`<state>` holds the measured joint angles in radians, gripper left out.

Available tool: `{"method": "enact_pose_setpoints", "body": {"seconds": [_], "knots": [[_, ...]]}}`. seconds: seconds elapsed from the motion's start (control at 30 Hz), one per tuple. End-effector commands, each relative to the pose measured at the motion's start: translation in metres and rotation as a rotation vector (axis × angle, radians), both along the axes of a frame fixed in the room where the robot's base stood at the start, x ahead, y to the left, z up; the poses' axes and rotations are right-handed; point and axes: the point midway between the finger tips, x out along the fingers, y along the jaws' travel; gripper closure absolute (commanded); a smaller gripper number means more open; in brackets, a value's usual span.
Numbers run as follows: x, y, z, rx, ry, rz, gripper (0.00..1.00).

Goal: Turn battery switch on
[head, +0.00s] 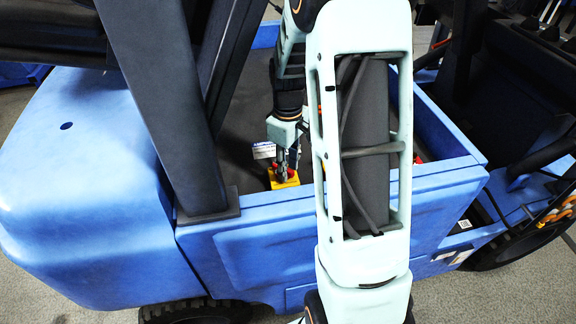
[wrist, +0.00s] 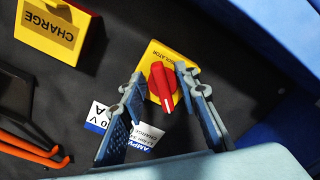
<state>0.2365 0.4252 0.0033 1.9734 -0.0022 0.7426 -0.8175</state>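A gap shows at the left finger. In the head view my gripper (head: 287,168) points down over the yellow plate (head: 284,181), and the fingers hide most of the knob.
A yellow and red box marked "CHARGE" (wrist: 52,28) stands at upper left in the wrist view. White battery labels (wrist: 144,136) lie near the left finger. Orange-red bars (wrist: 35,152) are at lower left. The blue vehicle body wall (head: 350,205) borders the dark recess.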

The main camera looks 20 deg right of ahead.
Motion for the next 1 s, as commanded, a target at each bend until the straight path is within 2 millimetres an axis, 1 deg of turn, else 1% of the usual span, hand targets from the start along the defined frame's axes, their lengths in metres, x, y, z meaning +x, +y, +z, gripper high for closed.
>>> {"method": "enact_pose_setpoints", "body": {"seconds": [0.03, 0.07, 0.3, 0.67, 0.87, 1.0], "knots": [[0.0000, 0.0000, 0.0001, 0.000, 0.000, 0.000, 0.71], [0.0000, 0.0000, 0.0001, 0.000, 0.000, 0.000, 0.73], [0.0000, 0.0000, 0.0003, 0.000, 0.000, 0.000, 1.00], [-0.0001, 0.0003, 0.0004, 0.000, 0.000, -0.021, 1.00], [-0.0006, 0.0015, 0.0002, 0.000, 0.000, -0.106, 1.00], [-0.0011, 0.0033, 0.0001, 0.001, -0.001, -0.209, 1.00]]}}
